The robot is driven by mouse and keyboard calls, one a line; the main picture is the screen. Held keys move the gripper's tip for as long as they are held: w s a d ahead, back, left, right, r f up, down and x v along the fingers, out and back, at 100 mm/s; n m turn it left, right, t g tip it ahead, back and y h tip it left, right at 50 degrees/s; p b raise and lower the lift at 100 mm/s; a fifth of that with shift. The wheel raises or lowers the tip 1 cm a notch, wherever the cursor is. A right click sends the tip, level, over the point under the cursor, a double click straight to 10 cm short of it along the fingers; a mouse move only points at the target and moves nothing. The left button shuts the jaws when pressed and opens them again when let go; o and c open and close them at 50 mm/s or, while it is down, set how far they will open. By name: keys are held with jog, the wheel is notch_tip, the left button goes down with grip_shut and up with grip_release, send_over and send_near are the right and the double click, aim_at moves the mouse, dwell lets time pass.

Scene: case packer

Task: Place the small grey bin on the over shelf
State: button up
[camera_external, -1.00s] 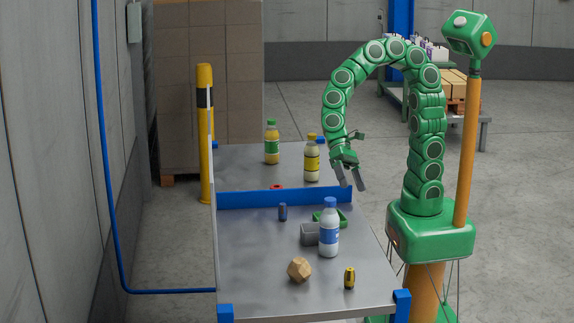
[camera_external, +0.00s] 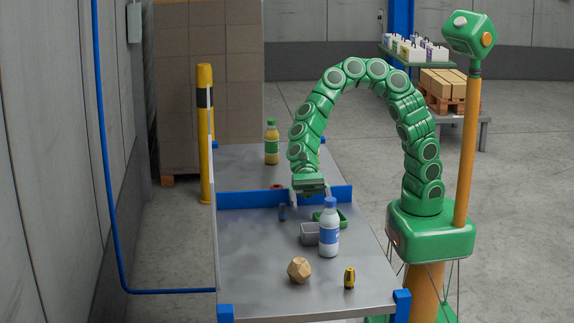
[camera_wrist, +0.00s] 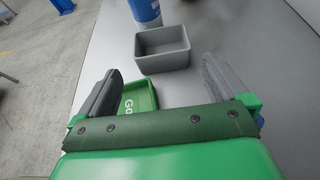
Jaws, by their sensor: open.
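The small grey bin (camera_external: 309,236) stands on the near part of the metal table, just left of a white bottle with a blue label (camera_external: 329,238). In the wrist view the bin (camera_wrist: 164,63) is upright and looks empty, ahead of the fingers. My gripper (camera_external: 310,199) hangs fingers down above the table near the blue divider, a little behind and above the bin. In the wrist view its fingers (camera_wrist: 161,70) are spread wide with nothing between them. A raised green shelf (camera_external: 412,62) with white boxes stands at the back right; I cannot tell whether it is the over shelf.
A green tray (camera_external: 342,218) lies right beside the bin. A dark blue item (camera_external: 282,212), a wooden polyhedron (camera_external: 299,270) and a brass item (camera_external: 349,278) are on the table. A blue divider (camera_external: 250,198) crosses it. The left front of the table is clear.

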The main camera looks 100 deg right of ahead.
send_near(316, 234)
jog(key=shift+s+a+f, duration=0.2)
jog(key=shift+a+f, duration=0.35)
jog(key=shift+f, duration=0.2)
jog(key=shift+s+a+f, duration=0.15)
jog(key=shift+a+f, duration=0.4)
jog(key=shift+f, duration=0.2)
jog(key=c, duration=1.1)
